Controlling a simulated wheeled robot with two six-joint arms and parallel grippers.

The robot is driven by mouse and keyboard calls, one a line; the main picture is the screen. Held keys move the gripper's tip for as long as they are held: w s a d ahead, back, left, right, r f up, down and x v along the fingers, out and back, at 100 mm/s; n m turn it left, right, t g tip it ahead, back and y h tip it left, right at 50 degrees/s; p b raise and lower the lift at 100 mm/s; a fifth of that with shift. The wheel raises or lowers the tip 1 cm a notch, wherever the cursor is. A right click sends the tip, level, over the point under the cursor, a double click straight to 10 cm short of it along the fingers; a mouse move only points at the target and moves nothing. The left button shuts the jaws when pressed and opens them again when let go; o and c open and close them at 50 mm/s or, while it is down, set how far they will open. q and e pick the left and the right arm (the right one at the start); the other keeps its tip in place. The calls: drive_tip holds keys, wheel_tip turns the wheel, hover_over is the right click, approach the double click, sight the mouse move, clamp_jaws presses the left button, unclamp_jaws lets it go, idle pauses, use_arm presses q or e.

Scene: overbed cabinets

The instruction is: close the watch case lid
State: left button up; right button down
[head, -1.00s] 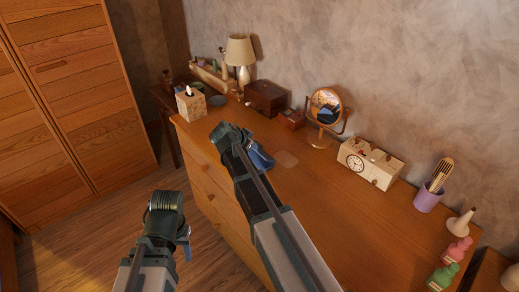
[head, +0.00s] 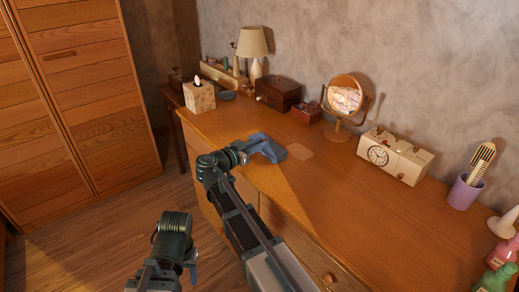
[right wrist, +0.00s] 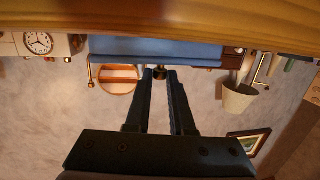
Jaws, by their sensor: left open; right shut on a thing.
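The blue watch case (head: 270,147) sits on the dresser top (head: 355,210) near its front edge. In the right wrist view, upside down, it is a wide blue slab (right wrist: 155,50) with a small dark knob (right wrist: 160,73) at one edge. My right gripper (head: 246,150) reaches the case from the front. In the wrist view its fingertips (right wrist: 160,79) lie on both sides of the knob and are shut on it. How far the lid stands open cannot be told. My left gripper (head: 191,262) is open and empty, off the dresser's front, over the floor.
Behind the case are a brown box (head: 279,92), a small red-brown box (head: 307,113) and a round mirror (head: 345,98). A cream clock box (head: 394,157) and purple cup (head: 466,192) stand further right. The dresser top right of the case is clear.

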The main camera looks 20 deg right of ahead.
use_arm(q)
drive_tip(key=shift+f, duration=0.3)
use_arm(e)
drive_tip(key=shift+f, duration=0.1)
drive_tip(key=c, duration=0.8)
unclamp_jaws()
drive_tip(key=shift+o, duration=0.2)
use_arm(q)
drive_tip(key=shift+a, duration=0.1)
use_arm(e)
drive_tip(key=shift+s+a, duration=0.1)
